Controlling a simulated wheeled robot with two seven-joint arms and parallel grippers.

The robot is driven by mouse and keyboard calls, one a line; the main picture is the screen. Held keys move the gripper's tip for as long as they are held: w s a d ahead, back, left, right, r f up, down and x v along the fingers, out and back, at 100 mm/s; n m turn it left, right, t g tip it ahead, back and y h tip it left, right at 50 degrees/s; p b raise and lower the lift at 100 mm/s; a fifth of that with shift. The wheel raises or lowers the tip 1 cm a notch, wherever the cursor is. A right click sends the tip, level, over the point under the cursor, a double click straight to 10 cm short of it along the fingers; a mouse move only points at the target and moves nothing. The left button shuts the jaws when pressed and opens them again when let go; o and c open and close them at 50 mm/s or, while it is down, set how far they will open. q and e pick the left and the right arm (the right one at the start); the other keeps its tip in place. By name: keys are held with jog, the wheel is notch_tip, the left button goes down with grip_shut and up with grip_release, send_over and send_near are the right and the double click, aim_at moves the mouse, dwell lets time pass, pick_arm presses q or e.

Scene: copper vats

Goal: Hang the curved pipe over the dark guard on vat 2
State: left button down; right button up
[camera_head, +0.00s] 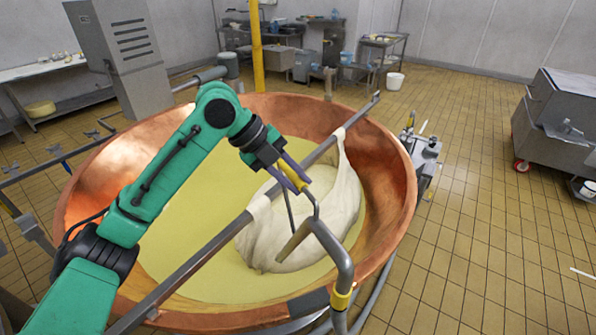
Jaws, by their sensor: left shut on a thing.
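A large copper vat (398,190) fills the middle of the view, with yellow liquid and a pale bundle of curd cloth (325,215) slung from a long metal bar. My left gripper (291,174) is over the vat, shut at a yellow grip on the thin upper part of the grey curved pipe (334,247). The pipe's short end hangs inside the vat. Its longer leg, with a yellow band, comes down at the near right rim. A dark guard (308,303) sits on the near rim, just left of that leg. Contact between pipe and guard cannot be told. My right gripper is not in view.
The long metal bar (197,262) crosses the vat under my left gripper. A yellow post (257,50) stands behind it. A metal cart (560,120) stands on the right, and a small metal unit (422,158) beside the vat. The tiled floor at right is mostly clear.

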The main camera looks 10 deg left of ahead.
pick_arm(q)
jog(key=b, duration=1.5)
send_over(285, 250)
jog(key=d, duration=0.1)
jog(key=f, duration=1.7)
jog(key=shift+w+d+f, duration=0.15)
jog(key=shift+w+f, duration=0.25)
jog(key=f, duration=0.3)
jog(key=a+f+p, duration=0.1)
jog(key=f, duration=0.3)
jog(key=s+a+f, duration=0.1)
jog(key=f, duration=0.3)
jog(key=shift+s+f+p, duration=0.1)
jog(key=shift+p, duration=0.2)
jog(key=shift+f+b, duration=1.4)
jog(key=shift+f, duration=0.95)
